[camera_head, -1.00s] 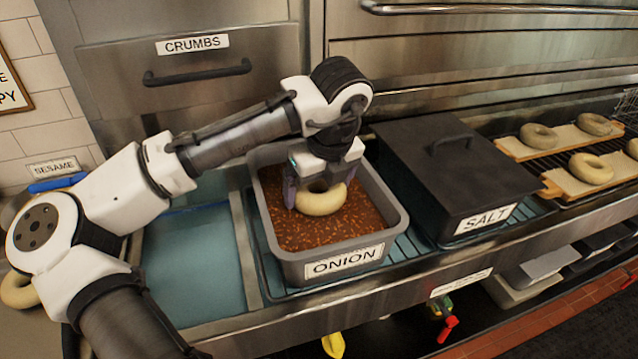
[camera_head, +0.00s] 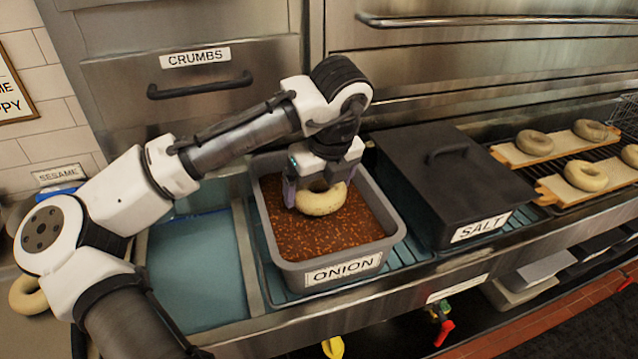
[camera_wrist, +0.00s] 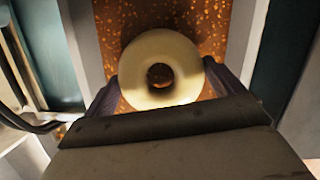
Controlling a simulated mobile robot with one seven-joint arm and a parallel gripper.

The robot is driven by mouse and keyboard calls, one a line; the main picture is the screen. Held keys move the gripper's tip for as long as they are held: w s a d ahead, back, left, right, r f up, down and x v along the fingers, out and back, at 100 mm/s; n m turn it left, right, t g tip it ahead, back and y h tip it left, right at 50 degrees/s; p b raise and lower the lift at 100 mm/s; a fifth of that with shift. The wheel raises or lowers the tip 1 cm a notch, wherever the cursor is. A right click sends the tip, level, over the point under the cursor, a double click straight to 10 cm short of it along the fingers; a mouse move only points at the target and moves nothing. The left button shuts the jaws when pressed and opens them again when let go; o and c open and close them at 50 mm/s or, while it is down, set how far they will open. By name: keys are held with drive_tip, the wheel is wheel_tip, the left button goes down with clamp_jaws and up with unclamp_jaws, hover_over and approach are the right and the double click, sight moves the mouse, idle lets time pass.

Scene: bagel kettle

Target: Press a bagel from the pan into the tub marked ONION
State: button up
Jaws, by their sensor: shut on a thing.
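A grey open tub (camera_head: 395,222) labelled ONION stands on the rack, filled with brown-orange flakes (camera_head: 345,232). My gripper (camera_head: 320,195) is inside the tub's opening, pointing down, with its fingers on either side of a pale bagel (camera_head: 321,203). It is shut on the bagel. In the wrist view the bagel (camera_wrist: 160,45) lies flat between the two dark fingers (camera_wrist: 160,85), its hole showing flakes below. The bagel is at or just above the flakes; I cannot tell whether it touches. The pan is not clearly in view.
A black lidded box (camera_head: 430,180) marked SALT stands right of the tub. Boards (camera_head: 545,158) with several bagels lie on a rack farther right. A blue-floored basin (camera_head: 190,270) is left of the tub. Another bagel (camera_head: 27,295) shows at the far left, partly behind my arm.

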wheel_tip(320, 180, up, 8)
drive_tip(key=p, duration=0.6)
drive_tip(key=shift+f+p, duration=0.2)
drive_tip(key=shift+p, duration=0.15)
